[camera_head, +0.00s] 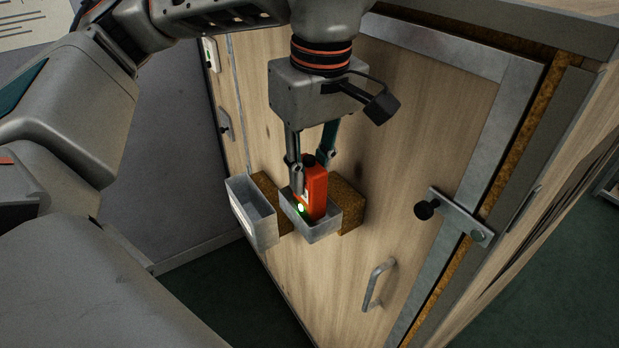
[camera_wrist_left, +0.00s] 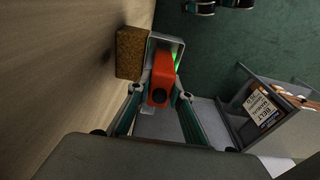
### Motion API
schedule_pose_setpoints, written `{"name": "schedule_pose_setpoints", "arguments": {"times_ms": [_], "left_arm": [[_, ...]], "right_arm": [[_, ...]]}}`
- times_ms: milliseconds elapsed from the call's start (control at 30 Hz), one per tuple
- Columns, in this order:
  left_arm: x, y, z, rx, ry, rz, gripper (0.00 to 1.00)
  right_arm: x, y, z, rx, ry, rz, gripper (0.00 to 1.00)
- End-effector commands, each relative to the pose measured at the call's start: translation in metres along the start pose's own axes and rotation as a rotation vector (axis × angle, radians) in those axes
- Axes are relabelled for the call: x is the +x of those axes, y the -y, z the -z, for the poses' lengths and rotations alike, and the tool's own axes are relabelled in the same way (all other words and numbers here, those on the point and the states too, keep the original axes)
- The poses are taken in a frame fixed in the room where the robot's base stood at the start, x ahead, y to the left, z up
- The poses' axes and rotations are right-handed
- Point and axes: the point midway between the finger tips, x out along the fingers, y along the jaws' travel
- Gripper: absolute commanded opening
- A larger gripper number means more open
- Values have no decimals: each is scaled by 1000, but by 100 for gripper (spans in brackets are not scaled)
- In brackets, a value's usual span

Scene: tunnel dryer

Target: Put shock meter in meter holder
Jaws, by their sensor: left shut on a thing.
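The shock meter (camera_head: 316,190) is an orange-red block with a dark top and a small lit green spot low on its side. It stands roughly upright, its lower part inside the right one of two small grey metal holders (camera_head: 318,233) on the wooden door. My left gripper (camera_head: 310,170) points down from above and is shut on the meter's upper part. In the left wrist view the meter (camera_wrist_left: 161,80) sits between the two fingers, with the holder's rim (camera_wrist_left: 180,45) around its far end. The meter's bottom is hidden.
Cork-like blocks (camera_head: 347,203) back the holders. A door handle (camera_head: 377,284) and a latch with a black knob (camera_head: 425,210) are to the right.

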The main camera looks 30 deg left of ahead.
Motion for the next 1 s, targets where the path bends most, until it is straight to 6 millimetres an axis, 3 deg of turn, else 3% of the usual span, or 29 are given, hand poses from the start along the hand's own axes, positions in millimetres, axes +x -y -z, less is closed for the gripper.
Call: {"name": "schedule_pose_setpoints", "arguments": {"times_ms": [100, 467, 500, 567, 1000], "left_arm": [[12, 0, -2, 1, 2, 1, 0], [15, 0, -2, 0, 1, 0, 0], [16, 0, -2, 0, 0, 1, 23], [15, 0, -2, 0, 0, 0, 37], [9, 0, -2, 0, 0, -3, 37]], "right_arm": [[1, 0, -2, 0, 2, 0, 0], [2, 1, -8, 0, 10, 1, 0], [2, 1, -8, 0, 11, 1, 0], [2, 1, -8, 0, 11, 1, 0], [1, 0, -6, 0, 9, 1, 0]]}}
